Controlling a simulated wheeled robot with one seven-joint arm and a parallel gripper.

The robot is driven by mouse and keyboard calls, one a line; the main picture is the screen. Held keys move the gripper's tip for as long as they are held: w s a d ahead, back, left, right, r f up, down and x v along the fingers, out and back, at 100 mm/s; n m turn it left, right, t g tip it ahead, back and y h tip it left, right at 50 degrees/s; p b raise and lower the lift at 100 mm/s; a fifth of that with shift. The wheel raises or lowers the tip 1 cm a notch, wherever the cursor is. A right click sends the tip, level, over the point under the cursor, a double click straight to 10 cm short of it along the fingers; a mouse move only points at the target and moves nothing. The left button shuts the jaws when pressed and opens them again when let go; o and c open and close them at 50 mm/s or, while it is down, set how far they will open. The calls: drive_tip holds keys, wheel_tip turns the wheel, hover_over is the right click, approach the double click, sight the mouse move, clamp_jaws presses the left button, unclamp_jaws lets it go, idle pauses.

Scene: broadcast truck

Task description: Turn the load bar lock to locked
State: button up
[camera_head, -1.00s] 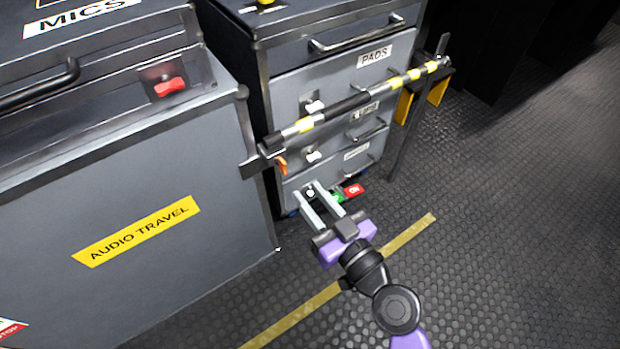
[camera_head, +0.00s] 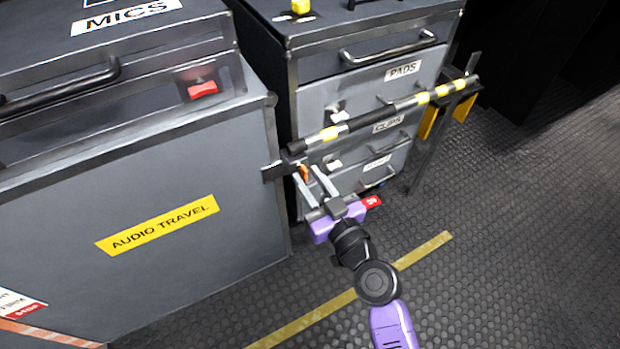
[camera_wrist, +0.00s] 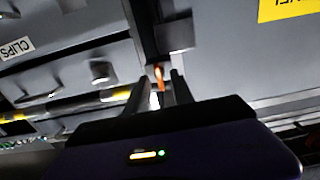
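The load bar (camera_head: 360,122), black with yellow and white bands, runs across the front of the drawer cabinet. A small orange lever (camera_head: 304,171) sits just below its left end, near a dark bracket; I take it to be the lock. The lever also shows in the wrist view (camera_wrist: 159,76), pointing roughly along the fingers. My gripper (camera_head: 307,175) is open, with its two fingers apart and reaching up to the lever. In the wrist view the lever appears between the fingertips (camera_wrist: 160,82). I cannot tell whether a finger touches it.
The grey AUDIO TRAVEL case (camera_head: 150,220) stands close on the left, with a red switch (camera_head: 203,89) on it. The cabinet (camera_head: 345,100) has drawer handles and white latches behind the bar. A red tag (camera_head: 371,202) shows beside my gripper. The floor at right is clear.

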clamp_jaws()
drive_tip(key=shift+m, duration=0.3)
drive_tip(key=m, duration=1.1)
drive_tip(key=m+p, duration=0.1)
drive_tip(key=m, duration=0.5)
drive_tip(key=shift+w+d+f, duration=0.1)
drive_tip(key=shift+d+f, duration=0.15)
drive_tip(key=shift+m, duration=0.3)
